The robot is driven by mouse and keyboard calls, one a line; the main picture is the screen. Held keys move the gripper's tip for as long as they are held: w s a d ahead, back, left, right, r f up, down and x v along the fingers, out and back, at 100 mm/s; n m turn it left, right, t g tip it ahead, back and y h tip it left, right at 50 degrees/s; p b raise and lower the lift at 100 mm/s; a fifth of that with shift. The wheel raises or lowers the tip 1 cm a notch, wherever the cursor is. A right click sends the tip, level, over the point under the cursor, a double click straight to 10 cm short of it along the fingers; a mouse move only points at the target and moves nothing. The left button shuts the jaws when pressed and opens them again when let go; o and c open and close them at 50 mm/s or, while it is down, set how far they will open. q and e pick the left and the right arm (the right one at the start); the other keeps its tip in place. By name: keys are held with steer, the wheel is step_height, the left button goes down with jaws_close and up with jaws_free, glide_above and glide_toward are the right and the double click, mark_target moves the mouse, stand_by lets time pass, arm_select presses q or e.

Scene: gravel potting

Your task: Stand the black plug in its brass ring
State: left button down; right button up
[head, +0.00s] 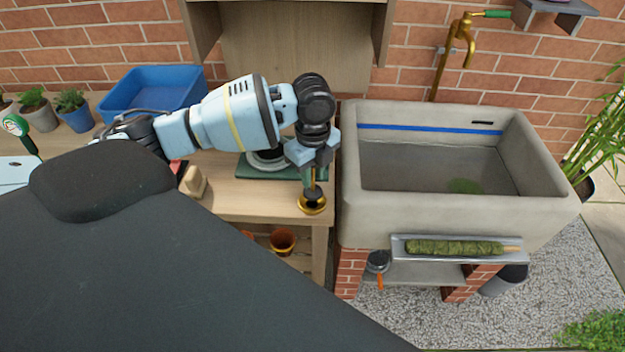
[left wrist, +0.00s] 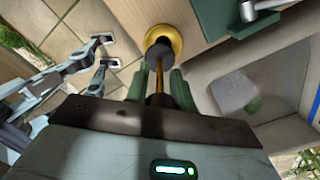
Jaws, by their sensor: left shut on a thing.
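My left gripper (head: 312,170) is shut on the thin brass stem of the black plug (head: 313,194), which hangs roughly upright below the fingers. The brass ring (head: 312,207) sits on the wooden bench near its front right corner, directly under the plug. In the left wrist view the black plug (left wrist: 160,49) overlaps the near part of the brass ring (left wrist: 176,36); I cannot tell whether it is seated or just above. My right gripper (left wrist: 104,51) shows in the left wrist view, its fingers apart and empty, away from the ring.
A stone sink (head: 360,215) stands right of the bench (head: 250,205), across a narrow gap. A green stand (head: 285,173) is close behind the ring. A blue tub (head: 150,90) is at the back left. A wooden block (head: 193,182) lies left of the stand.

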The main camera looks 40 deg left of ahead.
arm_select(q)
steer(key=shift+w+a, duration=0.25)
steer(key=shift+f, duration=1.75)
steer(key=shift+f, duration=0.2)
steer(key=c, duration=1.2)
jaws_free()
steer(key=shift+r, duration=0.15)
step_height(320, 180, up, 12)
steer(key=shift+r+p, duration=0.1)
steer(key=shift+p, duration=0.3)
